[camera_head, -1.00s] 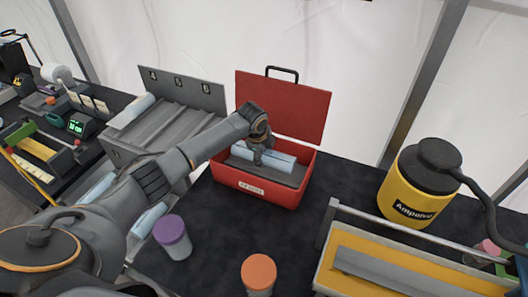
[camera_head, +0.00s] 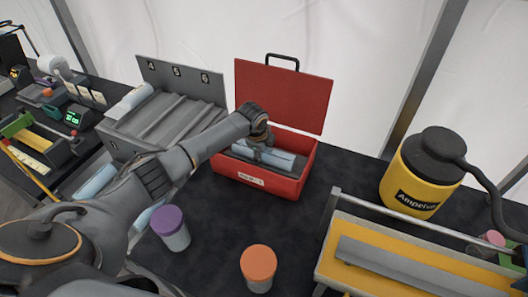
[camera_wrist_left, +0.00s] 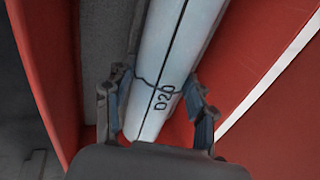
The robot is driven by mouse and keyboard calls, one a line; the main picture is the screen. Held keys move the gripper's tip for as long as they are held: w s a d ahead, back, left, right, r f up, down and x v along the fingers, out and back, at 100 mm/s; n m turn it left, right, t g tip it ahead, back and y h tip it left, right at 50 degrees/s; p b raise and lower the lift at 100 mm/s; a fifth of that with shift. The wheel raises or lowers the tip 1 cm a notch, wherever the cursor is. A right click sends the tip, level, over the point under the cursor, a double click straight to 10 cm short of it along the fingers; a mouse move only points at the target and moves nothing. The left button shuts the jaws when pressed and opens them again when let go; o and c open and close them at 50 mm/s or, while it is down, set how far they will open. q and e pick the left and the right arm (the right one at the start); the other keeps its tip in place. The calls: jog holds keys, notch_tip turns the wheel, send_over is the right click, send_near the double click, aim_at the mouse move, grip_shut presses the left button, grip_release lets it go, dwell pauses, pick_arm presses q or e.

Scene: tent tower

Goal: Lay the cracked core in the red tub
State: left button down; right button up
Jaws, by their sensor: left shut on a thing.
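The red tub (camera_head: 254,181) is an open red box with its lid raised at the back, in the middle of the head view. My left gripper (camera_head: 262,146) reaches down into it from the left. It is shut on the cracked core (camera_head: 283,160), a pale blue cylinder. My right gripper is not in view.
A grey rack (camera_head: 160,108) with slots and a few pale cores stands left of the tub. A purple-lidded jar (camera_head: 172,232) and an orange-lidded jar (camera_head: 258,270) stand in front. A yellow canister (camera_head: 416,180) and a yellow tray (camera_head: 390,262) are at the right.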

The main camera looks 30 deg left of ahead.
pick_arm(q)
jog(key=shift+f, duration=0.1)
dwell(0.5)
jog(key=shift+c, duration=1.9)
grip_release()
jog(key=shift+s+f, duration=0.1)
jog(key=v, duration=1.2)
